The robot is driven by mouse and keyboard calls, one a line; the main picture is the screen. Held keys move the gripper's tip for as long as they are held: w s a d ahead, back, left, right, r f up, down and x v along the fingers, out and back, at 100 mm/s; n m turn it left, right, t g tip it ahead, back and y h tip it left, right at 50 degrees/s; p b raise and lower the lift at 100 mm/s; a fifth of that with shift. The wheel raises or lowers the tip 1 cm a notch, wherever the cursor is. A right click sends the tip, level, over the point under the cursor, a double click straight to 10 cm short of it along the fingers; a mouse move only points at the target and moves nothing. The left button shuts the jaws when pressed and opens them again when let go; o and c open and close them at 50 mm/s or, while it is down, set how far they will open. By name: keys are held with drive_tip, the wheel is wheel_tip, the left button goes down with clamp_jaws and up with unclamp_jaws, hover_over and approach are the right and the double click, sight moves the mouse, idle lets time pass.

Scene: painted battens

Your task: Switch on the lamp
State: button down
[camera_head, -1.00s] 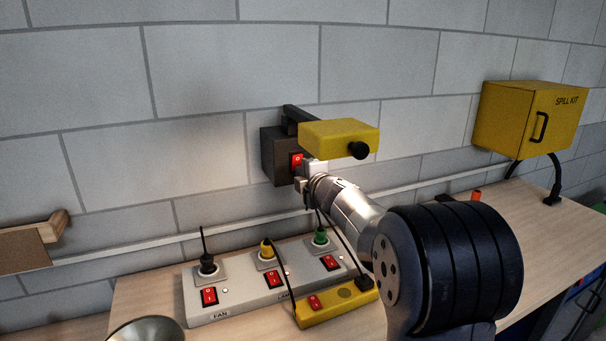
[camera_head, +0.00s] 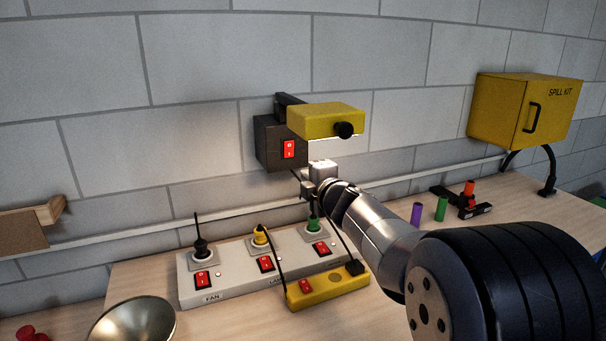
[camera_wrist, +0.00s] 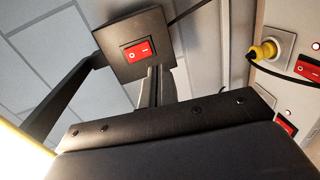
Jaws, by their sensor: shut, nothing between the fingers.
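A dark wall box (camera_head: 268,152) carries a red rocker switch (camera_head: 289,149) marked 0 and 1; the switch also shows in the wrist view (camera_wrist: 137,51). A yellow fixture (camera_head: 324,122) with a black knob hangs on a dark bracket beside the box. In the wrist view a bright white patch lies by a yellow edge at lower left; I cannot tell whether it is a lit lamp. My gripper (camera_head: 305,184) is shut and empty, below and right of the switch and apart from it. Its dark fingers (camera_wrist: 154,84) point towards the box in the wrist view.
A grey power strip (camera_head: 232,286) below has several red switches and plugs; one label reads FAN. A yellow block (camera_head: 330,291) with a red switch lies before it. A metal dome (camera_head: 135,320) is at lower left. A yellow spill kit cabinet (camera_head: 500,112) hangs at right.

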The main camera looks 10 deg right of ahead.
drive_tip(key=s, duration=0.4)
drive_tip(key=shift+s+d+f, duration=0.25)
drive_tip(key=shift+d+f, duration=0.1)
drive_tip(key=shift+d, duration=0.05)
drive_tip(key=shift+w, duration=0.1)
